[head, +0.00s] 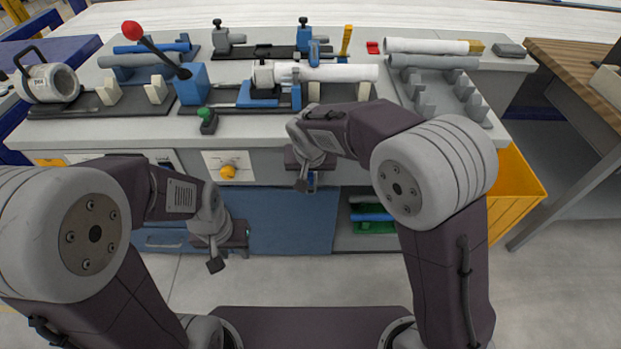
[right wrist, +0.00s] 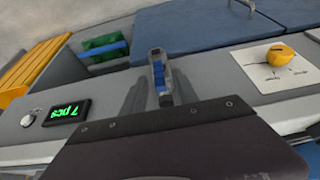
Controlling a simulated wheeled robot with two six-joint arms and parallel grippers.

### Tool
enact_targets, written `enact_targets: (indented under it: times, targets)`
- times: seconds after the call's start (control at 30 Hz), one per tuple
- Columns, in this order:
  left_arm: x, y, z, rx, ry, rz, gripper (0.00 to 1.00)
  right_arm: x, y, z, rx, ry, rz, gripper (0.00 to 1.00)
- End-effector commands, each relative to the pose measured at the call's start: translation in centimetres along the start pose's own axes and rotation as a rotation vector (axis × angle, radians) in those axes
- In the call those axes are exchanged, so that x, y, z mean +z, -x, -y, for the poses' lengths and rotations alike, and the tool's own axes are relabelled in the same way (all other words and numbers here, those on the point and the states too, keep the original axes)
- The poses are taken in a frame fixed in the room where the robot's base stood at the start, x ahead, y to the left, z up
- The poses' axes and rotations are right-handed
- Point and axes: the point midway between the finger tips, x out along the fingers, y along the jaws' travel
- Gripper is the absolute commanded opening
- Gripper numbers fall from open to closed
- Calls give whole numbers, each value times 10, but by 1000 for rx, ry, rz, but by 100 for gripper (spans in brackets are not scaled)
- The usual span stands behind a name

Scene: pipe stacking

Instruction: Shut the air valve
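The air valve is a yellow knob (head: 228,171) on a white labelled plate on the bench front, left of centre in the head view. It also shows at the upper right of the right wrist view (right wrist: 280,54); its label text is too small to read surely. My left gripper (head: 215,264) hangs below the valve, apart from it; its fingers are too unclear to judge. My right gripper (head: 303,185) is in front of the bench, right of the valve and apart from it.
The bench top carries grey fixtures, a white pipe (head: 330,73), a lever with a red ball (head: 132,29) and a green knob (head: 205,113). A yellow bin (head: 515,195) stands at the right. A green counter display (right wrist: 68,112) is on the bench front.

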Motion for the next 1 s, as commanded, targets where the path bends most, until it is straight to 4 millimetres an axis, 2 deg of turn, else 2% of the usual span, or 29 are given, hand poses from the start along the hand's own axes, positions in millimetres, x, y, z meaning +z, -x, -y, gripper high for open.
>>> enact_targets:
  times: [0.03,0.13,0.4,0.47,0.53,0.57,1.0]
  targets:
    - [0,-5,0,0,0,0,35,1,-9,0,1,-1,1,35]
    - [1,-6,0,0,0,0,35,1,-17,0,1,0,1,35]
    - [1,-6,0,0,0,0,35,0,-18,0,0,0,-1,35]
    - [1,-6,0,0,0,0,35,0,-18,0,0,0,0,22]
    - [1,-6,0,0,0,0,35,0,-18,0,0,0,0,2]
    - [1,-6,0,0,0,0,35,0,-18,0,0,0,0,0]
    - [1,-6,0,0,0,0,35,0,-18,0,0,0,0,0]
